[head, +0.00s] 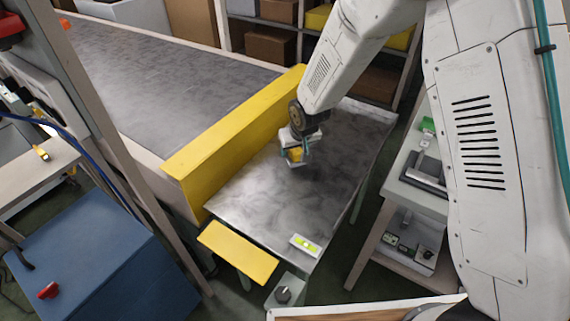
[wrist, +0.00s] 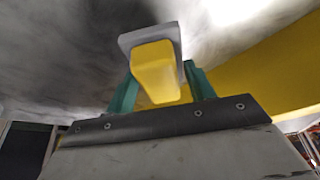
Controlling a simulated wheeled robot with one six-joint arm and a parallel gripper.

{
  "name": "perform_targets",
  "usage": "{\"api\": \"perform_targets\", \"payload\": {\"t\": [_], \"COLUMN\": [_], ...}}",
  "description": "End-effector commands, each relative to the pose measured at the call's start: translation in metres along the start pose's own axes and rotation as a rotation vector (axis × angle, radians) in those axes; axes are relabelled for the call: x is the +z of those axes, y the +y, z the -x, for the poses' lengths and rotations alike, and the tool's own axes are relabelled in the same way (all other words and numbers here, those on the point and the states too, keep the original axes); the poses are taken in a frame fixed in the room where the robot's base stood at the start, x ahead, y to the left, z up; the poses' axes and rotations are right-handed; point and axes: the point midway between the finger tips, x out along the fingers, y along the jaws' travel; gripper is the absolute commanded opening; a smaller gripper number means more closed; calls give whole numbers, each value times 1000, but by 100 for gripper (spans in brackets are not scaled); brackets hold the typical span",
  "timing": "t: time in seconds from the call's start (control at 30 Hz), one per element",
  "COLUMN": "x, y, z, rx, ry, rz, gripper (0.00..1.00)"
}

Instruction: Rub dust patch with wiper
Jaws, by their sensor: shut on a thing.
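My gripper (head: 297,154) hangs over the grey metal table (head: 345,190) at the end of the conveyor. In the wrist view its two green fingers (wrist: 158,90) are shut on the yellow grip of the wiper (wrist: 155,68). The wiper has a pale grey plate beyond the grip, facing the table surface. In the head view the wiper (head: 296,155) shows small and partly hidden by the gripper; I cannot tell if it touches the table. The table top has dark and light smudges, with a darker area around the wiper. I cannot make out a distinct dust patch edge.
A yellow guard wall (head: 240,130) stands along the table's left side, before the conveyor belt (head: 150,75). A small white block with a yellow-green face (head: 306,244) lies at the table's front edge. A side cart (head: 415,190) stands right. The table's front half is mostly clear.

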Motion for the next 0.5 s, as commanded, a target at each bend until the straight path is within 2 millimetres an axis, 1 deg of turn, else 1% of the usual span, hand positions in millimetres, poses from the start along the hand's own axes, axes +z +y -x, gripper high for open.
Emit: {"api": "perform_targets", "payload": {"t": [0.5], "x": [-18], "y": [-8], "z": [41], "rx": [-3], "ry": [-1], "rz": [8], "gripper": [21]}}
